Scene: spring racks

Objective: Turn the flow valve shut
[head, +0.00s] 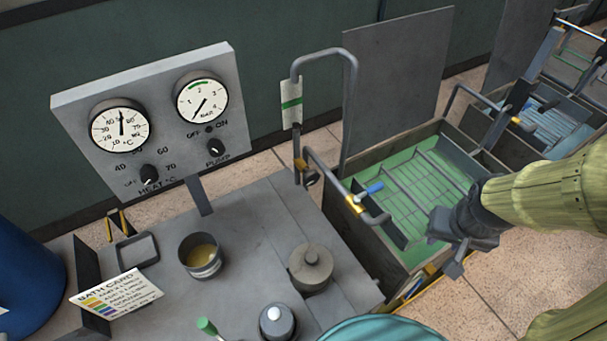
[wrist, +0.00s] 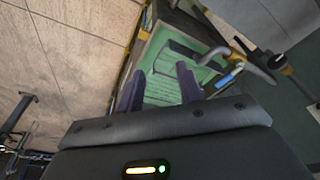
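The flow valve has a brass body (head: 355,203) on the grey spout pipe over the near bath. Its blue lever (head: 368,190) points up and to the right in the head view, at an angle across the pipe. The blue lever also shows in the wrist view (wrist: 230,77), right of the fingers. My gripper (head: 445,245) is over the right side of the bath, to the right of and apart from the valve. In the wrist view (wrist: 160,85) its two fingers are spread with nothing between them.
The near bath (head: 352,232) holds green liquid and a rack. A grey panel (head: 395,85) stands behind it. The bench at left carries a gauge panel (head: 150,130), a cup (head: 200,257), a lidded pot (head: 311,268) and a bath card (head: 115,293). Another bath (head: 550,120) is at right.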

